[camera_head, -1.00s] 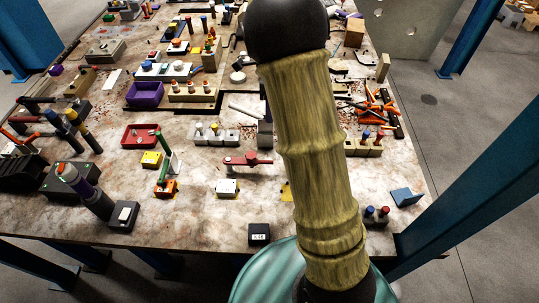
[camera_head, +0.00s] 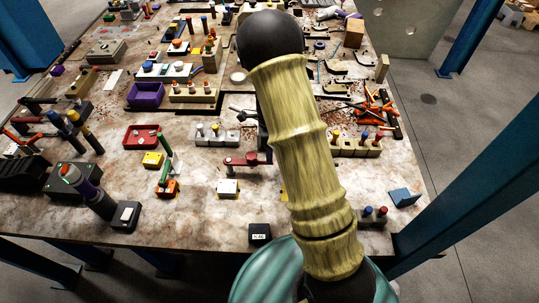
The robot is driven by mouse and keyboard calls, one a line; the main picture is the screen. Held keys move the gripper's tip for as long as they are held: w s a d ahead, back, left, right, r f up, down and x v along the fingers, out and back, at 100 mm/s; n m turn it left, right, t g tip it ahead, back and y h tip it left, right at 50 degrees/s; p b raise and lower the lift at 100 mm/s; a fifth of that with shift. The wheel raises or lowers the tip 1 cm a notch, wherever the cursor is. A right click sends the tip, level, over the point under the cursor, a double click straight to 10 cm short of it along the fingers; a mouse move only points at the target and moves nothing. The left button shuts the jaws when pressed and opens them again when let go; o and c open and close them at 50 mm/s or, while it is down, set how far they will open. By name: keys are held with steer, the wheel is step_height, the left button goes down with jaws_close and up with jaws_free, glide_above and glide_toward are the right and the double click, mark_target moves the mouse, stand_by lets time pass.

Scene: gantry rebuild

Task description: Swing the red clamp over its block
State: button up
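The red clamp (camera_head: 245,160) lies low on the table, left of my arm. Its arm points right from a round pivot, and its right end runs close to my arm's edge. My thick arm link hides the rest, so the fingers and any contact with the clamp cannot be seen.
A green-handled clamp (camera_head: 166,146) with an orange base (camera_head: 167,189) and a yellow block (camera_head: 153,160) stand to the left. A grey rack of pegs (camera_head: 216,136) is behind the red clamp. A black box (camera_head: 260,233) sits at the front edge. Bare table lies around the white block.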

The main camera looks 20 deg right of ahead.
steer(key=shift+s+f, duration=0.2)
steer(key=shift+f, duration=1)
steer(key=shift+c, duration=0.2)
jaws_close()
steer(key=shift+a+r, duration=0.1)
steer(key=shift+a, duration=0.05)
